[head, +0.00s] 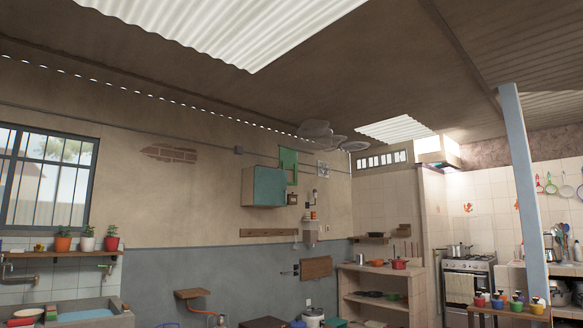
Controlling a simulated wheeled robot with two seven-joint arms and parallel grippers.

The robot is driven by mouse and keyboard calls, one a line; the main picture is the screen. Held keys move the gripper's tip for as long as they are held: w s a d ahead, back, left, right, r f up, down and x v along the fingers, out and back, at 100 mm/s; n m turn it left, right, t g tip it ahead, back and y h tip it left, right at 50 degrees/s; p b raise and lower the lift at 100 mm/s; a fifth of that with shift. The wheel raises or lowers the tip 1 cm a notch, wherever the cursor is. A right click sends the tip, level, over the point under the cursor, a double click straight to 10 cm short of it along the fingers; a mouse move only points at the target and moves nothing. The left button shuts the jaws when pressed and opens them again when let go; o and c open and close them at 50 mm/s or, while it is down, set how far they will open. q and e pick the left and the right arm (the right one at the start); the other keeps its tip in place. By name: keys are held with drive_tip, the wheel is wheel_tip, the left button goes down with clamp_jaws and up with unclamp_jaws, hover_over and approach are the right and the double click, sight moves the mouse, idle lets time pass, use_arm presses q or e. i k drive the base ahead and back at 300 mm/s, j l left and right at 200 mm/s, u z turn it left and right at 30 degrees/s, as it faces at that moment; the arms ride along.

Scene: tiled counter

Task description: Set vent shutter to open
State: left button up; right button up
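Neither of my grippers shows in the head view. I cannot tell for sure which thing is the vent shutter. A green panel (289,165) is high on the far wall, partly behind a teal-fronted cabinet (264,187). A small pale square fitting (323,170), perhaps a vent, is on the wall to its right. A row of narrow barred openings (382,159) is high above the tiled wall at the right. All are small and far off, so their open or shut state is not clear.
A sink (75,314) and a shelf (60,254) with potted plants are at the left, under a barred window (45,180). A shelf unit (375,290), a stove (468,280) and a blue post (525,190) are at the right. A ceiling fan (320,130) hangs above.

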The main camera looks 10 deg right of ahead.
sight(289, 158)
drive_tip(key=i+l+z, duration=0.3)
drive_tip(key=i, duration=1.3)
drive_tip(key=i+l+z, duration=0.1)
drive_tip(key=i+z, duration=0.15)
drive_tip(key=i, duration=3.85)
drive_tip(key=i+l+u, duration=0.1)
drive_tip(key=i+u, duration=0.15)
drive_tip(key=i, duration=0.25)
drive_tip(key=i+l+u, duration=0.25)
drive_tip(key=i, duration=0.3)
drive_tip(key=i+l+u, duration=0.25)
drive_tip(key=i, duration=0.25)
